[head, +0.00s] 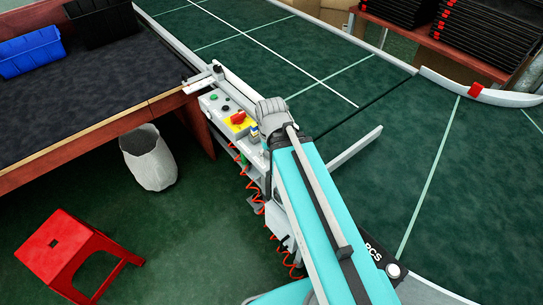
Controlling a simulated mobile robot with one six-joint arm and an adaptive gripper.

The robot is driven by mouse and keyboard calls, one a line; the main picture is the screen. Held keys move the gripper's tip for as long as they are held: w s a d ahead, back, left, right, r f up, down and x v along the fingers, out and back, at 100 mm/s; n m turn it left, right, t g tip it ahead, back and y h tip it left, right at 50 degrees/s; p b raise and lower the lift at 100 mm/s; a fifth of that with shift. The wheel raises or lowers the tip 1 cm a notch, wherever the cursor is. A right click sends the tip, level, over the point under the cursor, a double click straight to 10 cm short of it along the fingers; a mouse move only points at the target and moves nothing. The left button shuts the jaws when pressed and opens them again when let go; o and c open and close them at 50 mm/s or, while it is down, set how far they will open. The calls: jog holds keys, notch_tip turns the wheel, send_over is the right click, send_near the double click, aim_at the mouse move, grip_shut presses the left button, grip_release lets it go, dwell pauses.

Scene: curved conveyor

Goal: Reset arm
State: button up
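My teal arm (318,225) reaches up from the bottom edge, over the near edge of the conveyor. Its grey joint (271,112) is at the upper end, beside a control panel (222,108) with a red switch on a yellow plate. I cannot make out my gripper or its fingers in this view. No object is seen held.
The green curved conveyor (240,45) fills the back and right, with a red clip (476,90) on its far rail. A dark-topped table (85,90) with a blue bin (30,52) stands left. A white waste bin (148,158) and red stool (70,255) are on the floor.

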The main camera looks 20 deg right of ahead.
jog(key=shift+s, duration=0.15)
jog(key=shift+r+p, duration=0.8)
dwell(1.2)
